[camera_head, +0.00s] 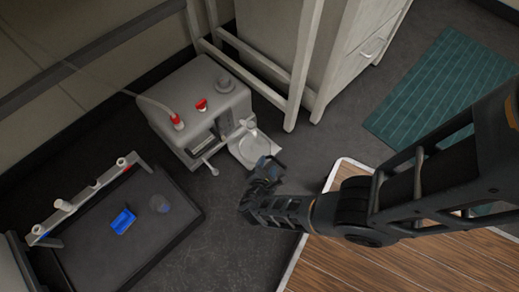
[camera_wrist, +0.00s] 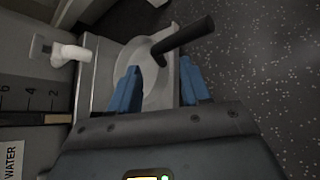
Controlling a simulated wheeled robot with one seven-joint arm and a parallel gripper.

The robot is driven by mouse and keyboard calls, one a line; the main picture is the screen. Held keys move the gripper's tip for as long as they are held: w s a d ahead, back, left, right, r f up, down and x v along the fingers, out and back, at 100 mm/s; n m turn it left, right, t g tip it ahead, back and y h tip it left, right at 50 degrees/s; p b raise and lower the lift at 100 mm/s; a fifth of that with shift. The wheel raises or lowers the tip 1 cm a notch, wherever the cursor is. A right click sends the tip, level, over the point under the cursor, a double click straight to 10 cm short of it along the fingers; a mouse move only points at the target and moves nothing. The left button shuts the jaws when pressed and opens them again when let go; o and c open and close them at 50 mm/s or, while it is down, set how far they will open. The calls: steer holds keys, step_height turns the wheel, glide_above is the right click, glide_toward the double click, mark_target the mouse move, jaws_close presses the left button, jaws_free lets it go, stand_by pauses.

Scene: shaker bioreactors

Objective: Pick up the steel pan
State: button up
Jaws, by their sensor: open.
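The steel pan (camera_head: 248,150) is a shallow, light grey round dish at the front of a boxy grey machine. In the wrist view the pan (camera_wrist: 154,92) lies beyond my fingers, with its black handle (camera_wrist: 188,36) slanting up to the right. My gripper (camera_head: 270,165) is just to the lower right of the pan in the head view. In the wrist view my gripper (camera_wrist: 159,66) shows two blue fingers apart, with nothing held between them. The handle's inner end appears between and beyond the fingertips. Whether a finger touches the pan cannot be told.
The grey machine (camera_head: 192,95) has red-capped fittings and a hose on top. A dark shaker tray (camera_head: 95,265) with a blue item (camera_head: 123,221) is at lower left. A white-framed bench and drawer cabinet (camera_head: 358,50) stand behind. A wood-topped surface (camera_head: 375,265) lies under my arm.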

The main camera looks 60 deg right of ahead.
mark_target(264, 153)
steer(key=b+x, duration=0.1)
steer(key=x, duration=0.3)
steer(key=shift+w+a+f+b, duration=0.15)
steer(key=shift+a+f+b, duration=0.05)
steer(key=shift+b, duration=0.2)
steer(key=shift+d+f, duration=0.1)
steer(key=shift+d, duration=0.2)
jaws_close()
steer(key=shift+w, duration=0.1)
